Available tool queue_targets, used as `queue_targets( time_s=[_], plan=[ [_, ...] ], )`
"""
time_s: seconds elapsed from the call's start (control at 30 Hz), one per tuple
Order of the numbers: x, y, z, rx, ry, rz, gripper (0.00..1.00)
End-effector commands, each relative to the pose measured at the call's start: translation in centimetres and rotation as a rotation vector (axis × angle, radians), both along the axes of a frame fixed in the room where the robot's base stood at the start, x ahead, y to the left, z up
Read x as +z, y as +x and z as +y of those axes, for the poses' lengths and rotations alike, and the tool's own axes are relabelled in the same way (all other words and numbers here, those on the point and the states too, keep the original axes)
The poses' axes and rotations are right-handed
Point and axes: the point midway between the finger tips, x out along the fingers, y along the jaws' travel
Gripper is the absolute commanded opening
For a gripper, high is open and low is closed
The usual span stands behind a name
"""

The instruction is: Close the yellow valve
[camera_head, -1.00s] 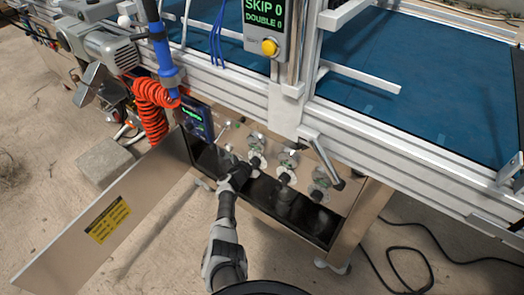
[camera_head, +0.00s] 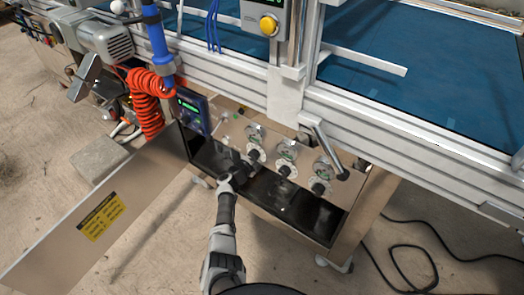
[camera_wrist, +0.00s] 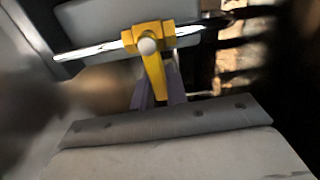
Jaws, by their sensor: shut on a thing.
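The yellow valve (camera_wrist: 152,62) is in the wrist view, at the upper middle. It has a yellow body on a silver pipe that runs across, a round pale cap and a yellow lever pointing down toward my gripper (camera_wrist: 160,92). My gripper's two fingers stand on either side of the lever's lower end and are shut on it. In the head view my gripper (camera_head: 238,180) reaches into the open cabinet under the machine. The valve cannot be made out there.
Several round gauges with black knobs (camera_head: 287,152) sit on the metal cabinet panel just right of my gripper. An open metal door (camera_head: 65,255) with a yellow label stands at left. A coiled orange hose (camera_head: 150,105) hangs at upper left. Black cables lie on the floor at right.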

Motion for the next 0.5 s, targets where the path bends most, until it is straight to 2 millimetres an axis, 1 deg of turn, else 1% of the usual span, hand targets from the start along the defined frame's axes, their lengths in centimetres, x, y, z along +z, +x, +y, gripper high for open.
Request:
queue_targets(
  time_s=[0.2, 0.5],
  plan=[
    [-0.28, 0.01, 0.10, 0.002, 0.038, -0.026, 0.00],
    [-0.25, 0.02, 0.11, 0.002, 0.044, -0.031, 0.00]
  ],
)
